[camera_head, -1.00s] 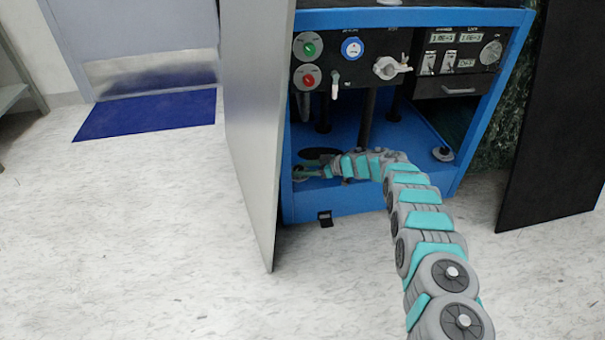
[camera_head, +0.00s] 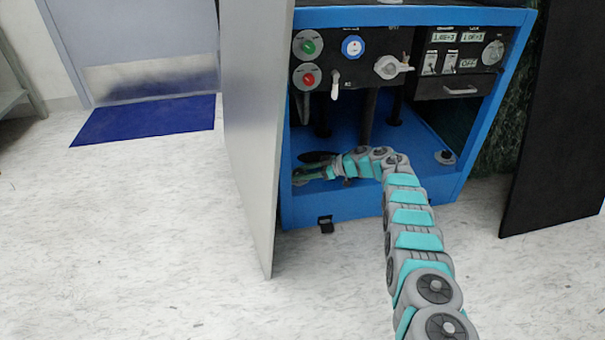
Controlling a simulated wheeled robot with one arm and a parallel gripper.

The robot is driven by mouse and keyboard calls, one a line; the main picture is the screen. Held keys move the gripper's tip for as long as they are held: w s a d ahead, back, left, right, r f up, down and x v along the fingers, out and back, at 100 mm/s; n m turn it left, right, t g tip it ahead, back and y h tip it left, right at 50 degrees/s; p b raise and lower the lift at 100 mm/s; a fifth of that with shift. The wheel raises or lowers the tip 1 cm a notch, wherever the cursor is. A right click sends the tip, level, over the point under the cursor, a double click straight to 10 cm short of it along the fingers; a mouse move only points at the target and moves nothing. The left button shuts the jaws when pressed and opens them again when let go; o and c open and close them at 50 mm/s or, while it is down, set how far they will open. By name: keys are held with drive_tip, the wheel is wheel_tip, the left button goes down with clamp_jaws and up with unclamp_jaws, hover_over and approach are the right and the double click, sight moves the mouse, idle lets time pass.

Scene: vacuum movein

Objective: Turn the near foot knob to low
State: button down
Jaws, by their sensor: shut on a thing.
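A blue vacuum cabinet (camera_head: 340,208) stands open, with its floor and front sill in view. My teal and grey arm reaches in over the sill and bends left. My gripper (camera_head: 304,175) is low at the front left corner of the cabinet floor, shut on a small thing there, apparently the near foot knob. The knob is mostly hidden by the fingers, and its setting cannot be read. Another round foot knob (camera_head: 445,156) sits free on the cabinet floor at the right.
A grey door panel (camera_head: 252,140) stands close left of my gripper, and a black panel (camera_head: 555,130) stands at the right. Above is a control panel with a green button (camera_head: 308,47), a red button (camera_head: 308,76) and a grey valve handle (camera_head: 389,67). The floor in front is clear.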

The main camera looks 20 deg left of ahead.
drive_tip(key=shift+a+r, duration=0.15)
drive_tip(key=c, duration=0.6)
unclamp_jaws()
drive_tip(key=p+v, duration=0.1)
drive_tip(key=v, duration=0.5)
drive_tip(key=shift+d+r, duration=0.1)
drive_tip(key=shift+d, duration=0.25)
drive_tip(key=shift+d+r, duration=0.15)
drive_tip(key=shift+d, duration=0.35)
